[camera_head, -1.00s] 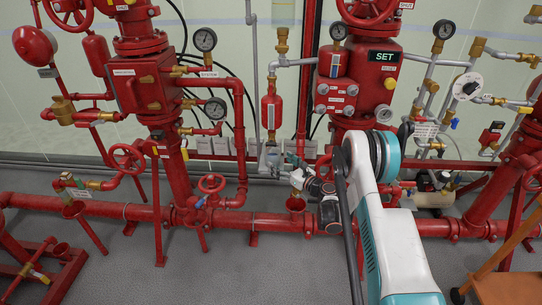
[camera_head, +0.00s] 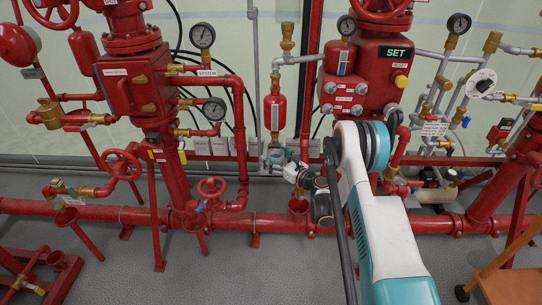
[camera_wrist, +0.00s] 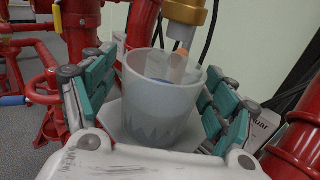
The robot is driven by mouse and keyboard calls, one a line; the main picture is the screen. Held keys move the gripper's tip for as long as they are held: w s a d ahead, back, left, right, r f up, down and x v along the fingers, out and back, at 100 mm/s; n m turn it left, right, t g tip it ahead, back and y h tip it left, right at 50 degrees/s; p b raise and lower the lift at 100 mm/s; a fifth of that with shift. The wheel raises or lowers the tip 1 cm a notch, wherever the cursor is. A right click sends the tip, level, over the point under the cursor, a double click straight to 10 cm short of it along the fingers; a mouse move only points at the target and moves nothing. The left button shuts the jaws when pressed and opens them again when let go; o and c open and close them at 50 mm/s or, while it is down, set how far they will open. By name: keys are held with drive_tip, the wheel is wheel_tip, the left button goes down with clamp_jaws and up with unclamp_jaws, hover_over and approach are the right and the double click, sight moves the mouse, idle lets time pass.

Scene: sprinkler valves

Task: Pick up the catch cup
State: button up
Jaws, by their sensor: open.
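The catch cup (camera_wrist: 160,98) is a pale, translucent grey cup, upright with its open rim up, in the middle of the wrist view. My gripper (camera_wrist: 160,92) is open, its teal finger pads on the left and right of the cup. The left pads are very near the cup wall; I cannot tell if they touch it. In the head view my gripper (camera_head: 277,160) is small, low in front of the grey pipes, and the cup is hard to make out there.
Red pipes and a red handwheel (camera_head: 212,187) stand left of my gripper. A red funnel (camera_head: 298,204) is below it. A small red cylinder (camera_head: 274,112) hangs on the pipe above it.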

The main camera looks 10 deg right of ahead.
drive_tip(key=c, duration=1.3)
drive_tip(key=shift+r, duration=0.2)
